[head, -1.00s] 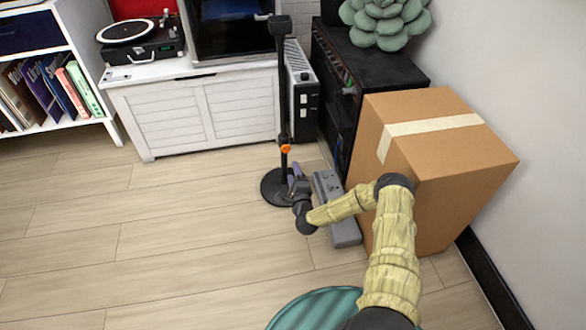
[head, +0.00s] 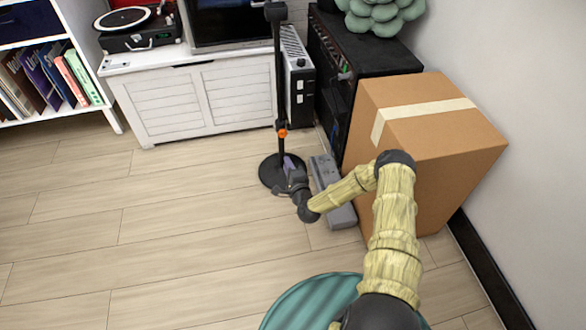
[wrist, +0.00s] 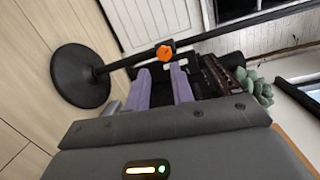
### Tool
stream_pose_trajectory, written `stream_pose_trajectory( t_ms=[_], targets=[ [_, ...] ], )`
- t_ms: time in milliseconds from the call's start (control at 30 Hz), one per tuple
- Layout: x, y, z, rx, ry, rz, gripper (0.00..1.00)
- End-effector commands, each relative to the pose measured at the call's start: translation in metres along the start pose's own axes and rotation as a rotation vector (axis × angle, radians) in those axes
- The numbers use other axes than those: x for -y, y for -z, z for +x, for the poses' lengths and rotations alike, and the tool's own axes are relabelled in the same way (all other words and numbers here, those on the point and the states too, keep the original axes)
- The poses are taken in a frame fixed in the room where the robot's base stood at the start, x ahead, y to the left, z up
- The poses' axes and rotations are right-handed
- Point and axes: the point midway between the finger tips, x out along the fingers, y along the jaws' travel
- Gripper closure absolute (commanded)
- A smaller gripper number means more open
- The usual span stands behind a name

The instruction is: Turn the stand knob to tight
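The stand is a thin black pole (head: 279,85) on a round black base (head: 271,174), upright on the floor. Its orange knob (head: 282,133) sits low on the pole. The knob also shows in the wrist view (wrist: 165,52), where the pole runs sideways. My gripper (head: 290,167) is just below the knob and in front of the base in the head view. In the wrist view its two purple fingers (wrist: 160,69) are apart with nothing between them. The knob lies just beyond the fingertips, apparently untouched. The knob's setting cannot be read.
A grey device (head: 333,192) lies on the floor right of the base. A cardboard box (head: 425,150) and a black amplifier (head: 375,60) stand to the right. A white cabinet (head: 180,105) is behind. The floor at left is clear.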

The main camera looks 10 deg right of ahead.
Motion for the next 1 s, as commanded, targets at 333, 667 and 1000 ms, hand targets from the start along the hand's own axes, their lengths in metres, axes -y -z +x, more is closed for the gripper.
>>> stream_pose_trajectory(
  t_ms=[333,667,1000],
  targets=[
    [0.062,-0.045,-0.011,0.283,-0.282,-0.458,0.76],
    [0.126,-0.051,-0.062,0.465,-0.55,-0.875,0.76],
    [0.21,-0.042,-0.146,0.585,-0.815,-1.189,0.76]
  ],
)
